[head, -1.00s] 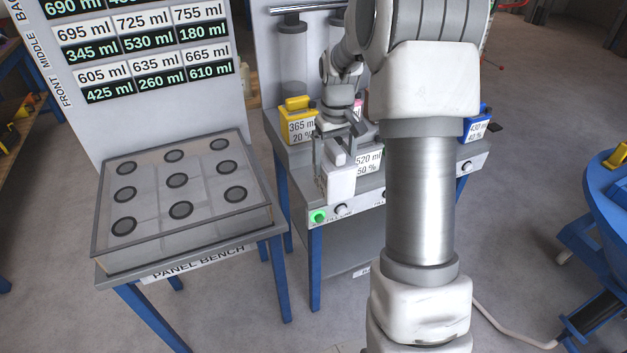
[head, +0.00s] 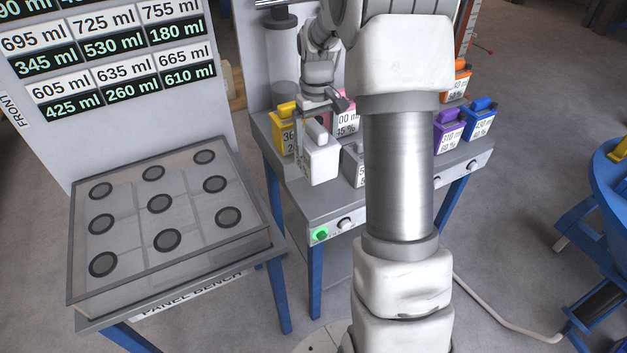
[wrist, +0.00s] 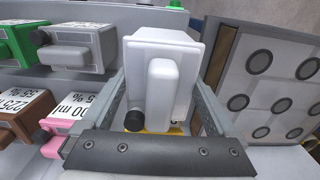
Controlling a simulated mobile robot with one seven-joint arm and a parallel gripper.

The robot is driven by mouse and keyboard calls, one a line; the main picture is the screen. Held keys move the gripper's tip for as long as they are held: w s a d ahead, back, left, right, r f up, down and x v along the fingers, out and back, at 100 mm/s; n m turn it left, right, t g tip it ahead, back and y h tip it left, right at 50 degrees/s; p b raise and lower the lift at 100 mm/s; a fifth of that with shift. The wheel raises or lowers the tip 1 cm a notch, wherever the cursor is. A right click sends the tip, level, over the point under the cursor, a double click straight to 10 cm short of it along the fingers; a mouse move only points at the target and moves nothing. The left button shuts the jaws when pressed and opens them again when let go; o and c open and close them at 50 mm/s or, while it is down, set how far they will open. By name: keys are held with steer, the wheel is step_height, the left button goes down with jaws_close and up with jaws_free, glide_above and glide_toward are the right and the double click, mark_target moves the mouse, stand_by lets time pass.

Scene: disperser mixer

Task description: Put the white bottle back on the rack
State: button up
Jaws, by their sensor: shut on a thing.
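The white bottle (head: 320,160) is a boxy jug with a white handle. My gripper (head: 316,128) is shut on it and holds it above the front left part of the bench with the coloured bottles. In the wrist view the white bottle (wrist: 163,80) sits upright between the two fingers, with its handle and a black cap facing the camera. A rack for the bottle cannot be made out for certain in these frames.
Yellow (head: 284,125), grey (head: 353,165), purple (head: 449,130), blue (head: 480,118) and orange (head: 457,80) bottles stand on the bench (head: 400,196). A green bottle shows in the wrist view (wrist: 18,42). The panel bench (head: 75,250) stands at left.

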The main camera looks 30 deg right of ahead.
step_height(320, 180, down, 9)
steer(key=shift+r+b, duration=0.1)
steer(key=shift+b, duration=0.35)
